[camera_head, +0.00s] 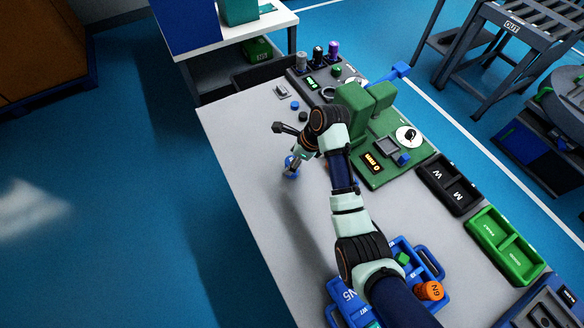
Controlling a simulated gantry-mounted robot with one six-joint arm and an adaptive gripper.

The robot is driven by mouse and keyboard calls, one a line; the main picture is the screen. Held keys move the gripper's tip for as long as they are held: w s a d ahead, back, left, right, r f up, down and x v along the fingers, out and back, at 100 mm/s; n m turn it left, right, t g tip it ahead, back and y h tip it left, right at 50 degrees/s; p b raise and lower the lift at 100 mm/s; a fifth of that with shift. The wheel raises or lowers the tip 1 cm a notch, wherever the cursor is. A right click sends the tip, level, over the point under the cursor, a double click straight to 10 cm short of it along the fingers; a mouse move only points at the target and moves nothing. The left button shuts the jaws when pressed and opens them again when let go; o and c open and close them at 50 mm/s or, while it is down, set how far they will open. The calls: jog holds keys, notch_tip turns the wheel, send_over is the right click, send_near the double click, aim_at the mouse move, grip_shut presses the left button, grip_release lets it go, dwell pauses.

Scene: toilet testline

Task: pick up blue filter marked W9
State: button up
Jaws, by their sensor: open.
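My gripper (291,171) hangs low over the left part of the grey workbench, pointing down, with its jaws open. A small blue patch (291,161) shows at the jaws; I cannot tell whether it is a part between the fingers or part of the gripper. No W9 marking is readable anywhere.
A green machine (379,178) stands right of my arm. A black two-part bin (449,184) and a green one (505,246) line the right edge. Bottles (318,55) stand at the far end. The bench's left side (245,135) is clear.

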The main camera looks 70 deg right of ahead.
jog(key=b+x, duration=0.1)
jog(key=x, duration=0.2)
jog(key=shift+s+a+f, duration=0.1)
jog(key=shift+a+f, duration=0.05)
jog(key=shift+a, duration=0.05)
jog(key=c, duration=1.3)
notch_tip(320, 180, up, 20)
jog(key=p, duration=0.9)
